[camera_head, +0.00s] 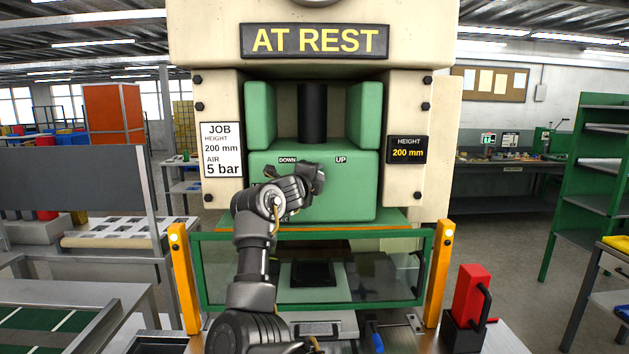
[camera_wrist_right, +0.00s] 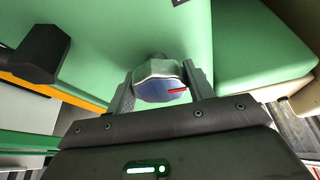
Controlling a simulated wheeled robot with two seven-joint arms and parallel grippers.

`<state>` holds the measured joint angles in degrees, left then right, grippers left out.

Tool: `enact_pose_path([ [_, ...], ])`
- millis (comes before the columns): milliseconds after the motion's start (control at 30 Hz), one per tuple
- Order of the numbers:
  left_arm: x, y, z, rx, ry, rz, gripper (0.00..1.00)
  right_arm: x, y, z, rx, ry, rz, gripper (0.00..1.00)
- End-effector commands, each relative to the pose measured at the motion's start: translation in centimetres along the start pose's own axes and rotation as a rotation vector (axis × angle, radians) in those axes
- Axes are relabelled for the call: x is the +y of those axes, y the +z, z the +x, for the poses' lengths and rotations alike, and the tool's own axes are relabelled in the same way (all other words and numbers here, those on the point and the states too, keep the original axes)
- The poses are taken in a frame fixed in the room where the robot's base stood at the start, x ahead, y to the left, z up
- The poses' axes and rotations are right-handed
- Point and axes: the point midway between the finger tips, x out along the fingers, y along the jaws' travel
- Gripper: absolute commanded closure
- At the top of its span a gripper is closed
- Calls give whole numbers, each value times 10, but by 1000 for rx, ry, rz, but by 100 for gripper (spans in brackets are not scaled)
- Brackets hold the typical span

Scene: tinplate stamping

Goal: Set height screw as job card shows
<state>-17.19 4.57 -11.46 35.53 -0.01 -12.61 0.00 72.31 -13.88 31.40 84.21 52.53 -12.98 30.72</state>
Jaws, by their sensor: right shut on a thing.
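The job card (camera_head: 222,150) on the press's left column reads HEIGHT 200 mm and AIR 5 bar. The height display (camera_head: 407,150) on the right column reads 200 mm. My right gripper (camera_head: 312,180) is at the front of the green ram (camera_head: 350,195), between the DOWN and UP labels. In the right wrist view its two fingers are shut on the height screw (camera_wrist_right: 160,85), a faceted head with a blue face and a red mark. The screw is hidden behind the gripper in the head view. My left gripper is not in view.
The sign (camera_head: 314,41) above reads AT REST. A green-framed clear guard (camera_head: 310,308) stands below the ram between yellow posts (camera_head: 184,278). A red block with a black handle (camera_head: 468,295) stands at the right. In the wrist view a dark block (camera_wrist_right: 42,55) sits left of the screw.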

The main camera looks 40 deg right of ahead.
Motion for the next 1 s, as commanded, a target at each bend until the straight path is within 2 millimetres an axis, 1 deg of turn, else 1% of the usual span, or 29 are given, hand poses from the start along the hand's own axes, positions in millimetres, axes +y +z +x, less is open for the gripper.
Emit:
enact_pose_path([
  [33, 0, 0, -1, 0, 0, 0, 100, -13, 2, -2, -6, -25, 4, 70],
  [67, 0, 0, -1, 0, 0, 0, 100, -13, 2, -2, -6, -25, 4, 70],
  [100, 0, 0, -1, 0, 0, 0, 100, -13, 2, -2, -6, -25, 4, 46],
  [200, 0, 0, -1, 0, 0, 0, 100, -12, 2, -1, -6, -24, 3, 33],
  [267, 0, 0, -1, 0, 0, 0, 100, -11, 2, -1, -6, -22, 2, 27],
  [467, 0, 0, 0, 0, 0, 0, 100, -7, 1, -1, -5, -15, 1, 27],
  [567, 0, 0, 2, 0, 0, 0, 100, -5, 1, -5, -5, -14, 0, 27],
  [667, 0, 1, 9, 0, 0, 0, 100, -3, 1, -17, -5, -14, 3, 27],
  [900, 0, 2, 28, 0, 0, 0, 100, -3, 1, -66, -8, -17, 5, 27],
  [1000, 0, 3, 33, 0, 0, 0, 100, -4, 1, -83, -7, -17, 5, 27],
])
